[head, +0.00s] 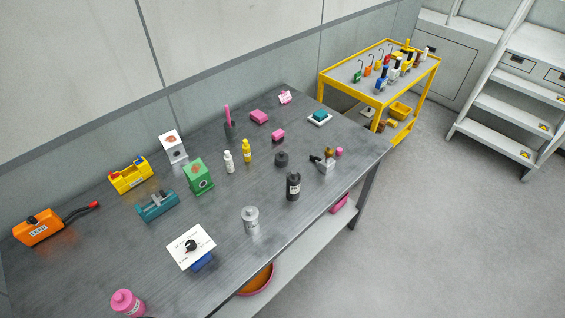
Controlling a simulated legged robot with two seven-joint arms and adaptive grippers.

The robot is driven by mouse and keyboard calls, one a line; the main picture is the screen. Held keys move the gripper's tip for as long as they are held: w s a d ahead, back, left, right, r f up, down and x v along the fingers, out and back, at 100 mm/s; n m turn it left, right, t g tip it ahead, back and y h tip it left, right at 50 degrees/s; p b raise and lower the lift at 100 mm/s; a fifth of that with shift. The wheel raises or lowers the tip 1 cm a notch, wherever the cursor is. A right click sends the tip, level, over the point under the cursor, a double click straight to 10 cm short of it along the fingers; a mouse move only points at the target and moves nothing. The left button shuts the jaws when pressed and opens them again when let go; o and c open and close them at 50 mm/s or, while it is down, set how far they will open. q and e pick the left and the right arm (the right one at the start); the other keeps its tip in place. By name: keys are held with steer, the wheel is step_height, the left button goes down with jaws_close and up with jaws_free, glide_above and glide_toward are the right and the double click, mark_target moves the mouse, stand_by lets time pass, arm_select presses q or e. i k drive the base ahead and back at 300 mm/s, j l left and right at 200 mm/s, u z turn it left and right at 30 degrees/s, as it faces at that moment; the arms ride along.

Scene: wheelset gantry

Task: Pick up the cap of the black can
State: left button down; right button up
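The black can (293,188) stands upright near the right part of the grey table's front edge, with a pale label on its side. Its top looks dark and narrower than its body; I cannot tell at this size whether a separate cap sits on it. A squat black round piece (281,160) lies on the table behind the can, apart from it; I cannot tell whether it is a cap. Neither of my grippers is in view.
The grey table (330,210) also holds a silver can (251,220) left of the black can, and a small holder (326,165) and a pink piece (339,152) behind it to the right. A yellow cart (373,98) stands beyond.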

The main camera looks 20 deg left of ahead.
mark_target(281, 158)
steer(key=i+l+u, duration=0.1)
steer(key=u, duration=0.3)
steer(key=i+l+u, duration=0.1)
steer(key=u, duration=0.35)
steer(key=i+l+u, duration=0.15)
steer(key=l, duration=0.4)
steer(key=i+l+u, duration=0.15)
steer(key=l, duration=0.45)
steer(key=i+l+u, duration=0.2)
steer(key=l, duration=0.35)
steer(key=l+u, duration=0.15)
steer(key=l, duration=0.45)
